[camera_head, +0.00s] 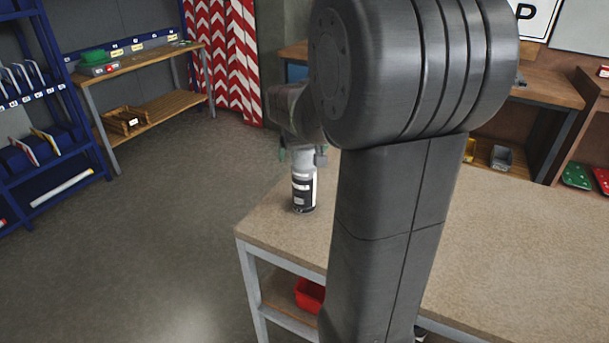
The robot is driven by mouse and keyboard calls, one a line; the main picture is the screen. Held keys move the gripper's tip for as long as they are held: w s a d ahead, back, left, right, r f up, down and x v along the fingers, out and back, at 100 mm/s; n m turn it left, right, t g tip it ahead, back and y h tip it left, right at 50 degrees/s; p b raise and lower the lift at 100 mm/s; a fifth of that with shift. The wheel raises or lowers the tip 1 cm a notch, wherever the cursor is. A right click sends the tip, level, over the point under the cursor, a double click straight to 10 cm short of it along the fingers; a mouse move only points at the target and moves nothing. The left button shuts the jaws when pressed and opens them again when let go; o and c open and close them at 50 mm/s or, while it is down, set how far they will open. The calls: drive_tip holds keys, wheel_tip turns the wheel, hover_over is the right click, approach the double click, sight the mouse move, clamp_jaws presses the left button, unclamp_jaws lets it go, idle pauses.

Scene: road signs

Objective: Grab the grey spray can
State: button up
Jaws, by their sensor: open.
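The grey spray can (304,188) stands upright on the light tabletop near its far left corner. It has a dark body with a white label and a pale grey upper part. My gripper (302,155) is at the top of the can, mostly hidden behind my arm and its own wrist. It is open, with a finger showing to the left of the can's top and a part to the right. I cannot tell whether the fingers touch the can.
The table (475,255) is bare to the right of my arm. A red bin (310,295) sits on its lower shelf. A wooden workbench (150,62) stands at the back left, beside blue shelving (75,110). Open floor lies to the left.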

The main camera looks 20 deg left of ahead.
drive_tip(key=c, duration=1.7)
drive_tip(key=shift+r, duration=0.15)
drive_tip(key=shift+c, duration=0.2)
